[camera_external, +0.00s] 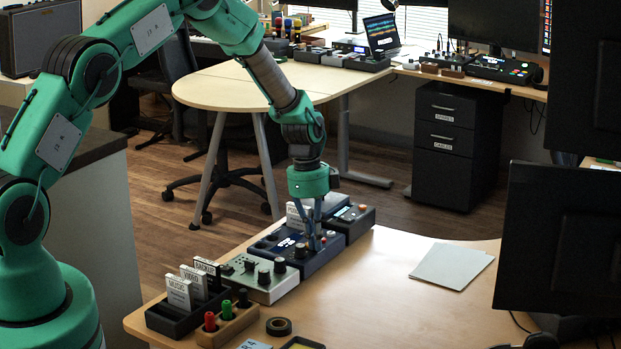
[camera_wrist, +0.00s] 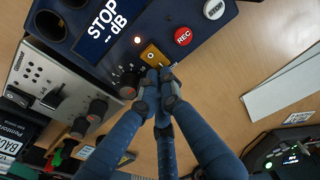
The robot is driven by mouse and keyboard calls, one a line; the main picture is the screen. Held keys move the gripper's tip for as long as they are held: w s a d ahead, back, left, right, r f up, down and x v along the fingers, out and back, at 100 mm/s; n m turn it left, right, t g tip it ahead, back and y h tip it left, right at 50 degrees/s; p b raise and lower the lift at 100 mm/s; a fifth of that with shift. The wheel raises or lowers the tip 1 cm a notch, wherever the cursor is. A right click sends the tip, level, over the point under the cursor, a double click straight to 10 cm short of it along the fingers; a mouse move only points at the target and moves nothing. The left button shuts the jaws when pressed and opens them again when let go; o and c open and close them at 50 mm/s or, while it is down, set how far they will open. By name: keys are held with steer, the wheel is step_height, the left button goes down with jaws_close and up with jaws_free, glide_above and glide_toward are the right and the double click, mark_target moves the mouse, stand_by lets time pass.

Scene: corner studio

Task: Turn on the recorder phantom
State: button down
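The recorder is a navy box (camera_external: 318,262) in the row of devices along the desk's left side. In the wrist view the recorder (camera_wrist: 110,62) fills the top, with a display (camera_wrist: 103,28) reading "STOP" and "dB". A small orange switch (camera_wrist: 152,56) sits on its face, beside a small pale lit lamp (camera_wrist: 137,40). My gripper (camera_wrist: 162,78) has its blue fingertips together at the switch's near edge; contact cannot be told. They cover part of the switch. In the external view my gripper (camera_external: 313,240) points down onto the recorder.
A red REC button (camera_wrist: 183,36) and a grey STOP button (camera_wrist: 213,9) lie right of the switch. A dark knob (camera_wrist: 128,84) is close left. A grey mixer (camera_external: 262,279) adjoins the recorder. Bare desk (camera_external: 385,290) and paper (camera_external: 451,266) lie right.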

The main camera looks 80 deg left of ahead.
steer(key=shift+s+a+f, duration=0.1)
steer(key=shift+s+f, duration=0.1)
steer(key=shift+f, duration=0.15)
steer(key=shift+s+a+r, duration=0.15)
steer(key=shift+s+a, duration=0.3)
steer(key=shift+a, duration=0.2)
steer(key=shift+r, duration=0.2)
steer(key=shift+w+r, duration=0.15)
steer(key=shift+r, duration=0.35)
step_height(320, 180, up, 13)
steer(key=w+d+p, duration=0.1)
steer(key=d+p, duration=0.1)
